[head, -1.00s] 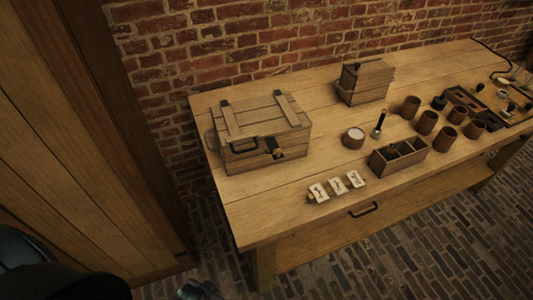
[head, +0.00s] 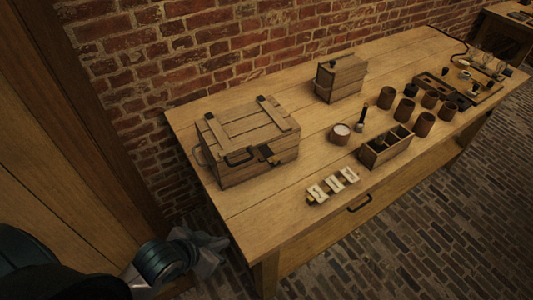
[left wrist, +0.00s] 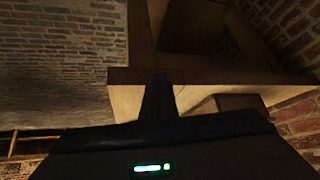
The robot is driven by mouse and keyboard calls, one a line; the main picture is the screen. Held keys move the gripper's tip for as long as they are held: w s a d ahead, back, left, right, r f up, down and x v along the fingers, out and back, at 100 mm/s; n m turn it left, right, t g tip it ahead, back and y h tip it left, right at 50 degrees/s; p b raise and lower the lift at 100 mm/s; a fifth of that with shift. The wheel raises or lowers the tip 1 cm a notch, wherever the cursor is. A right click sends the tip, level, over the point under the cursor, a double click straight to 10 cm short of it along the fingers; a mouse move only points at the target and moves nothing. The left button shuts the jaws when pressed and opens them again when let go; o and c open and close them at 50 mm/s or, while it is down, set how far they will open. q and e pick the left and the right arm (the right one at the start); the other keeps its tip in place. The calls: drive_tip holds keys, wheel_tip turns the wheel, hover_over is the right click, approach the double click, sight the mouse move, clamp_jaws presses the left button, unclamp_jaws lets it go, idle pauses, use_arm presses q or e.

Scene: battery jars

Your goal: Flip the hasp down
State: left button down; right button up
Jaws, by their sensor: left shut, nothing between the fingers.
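The hasp (head: 267,152) is a small dark metal piece with a brass-coloured part on the front of a closed wooden chest (head: 232,168), near its right corner. It is too small to tell exactly how its flap lies. The chest stands on the left end of the workbench. My left gripper (head: 215,247) is in front of the bench's left end, low and apart from the chest. In the left wrist view its dark fingers (left wrist: 159,92) are together and hold nothing. The hasp does not show there. My right gripper is not in view.
The workbench (head: 240,215) carries a smaller wooden box (head: 340,78), a divided tray (head: 385,148), pale cards (head: 332,186), a white-topped jar (head: 340,134) and several brown cups. Bare wood lies in front of the chest. A brick wall (head: 200,40) stands behind.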

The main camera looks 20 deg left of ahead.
use_arm(q)
drive_tip(key=w+r+m+t+h, duration=0.2)
drive_tip(key=w+r+h, duration=0.2)
drive_tip(key=r, duration=0.7)
drive_tip(key=w+r+m+t+h, duration=0.2)
drive_tip(key=w+r+h, duration=0.2)
drive_tip(key=w+r, duration=0.4)
wheel_tip(320, 180, up, 4)
drive_tip(key=shift+w+a+f+h, duration=0.1)
drive_tip(key=shift+w+a+h, duration=0.1)
drive_tip(key=shift+a+h, duration=0.15)
drive_tip(key=shift+w, duration=0.15)
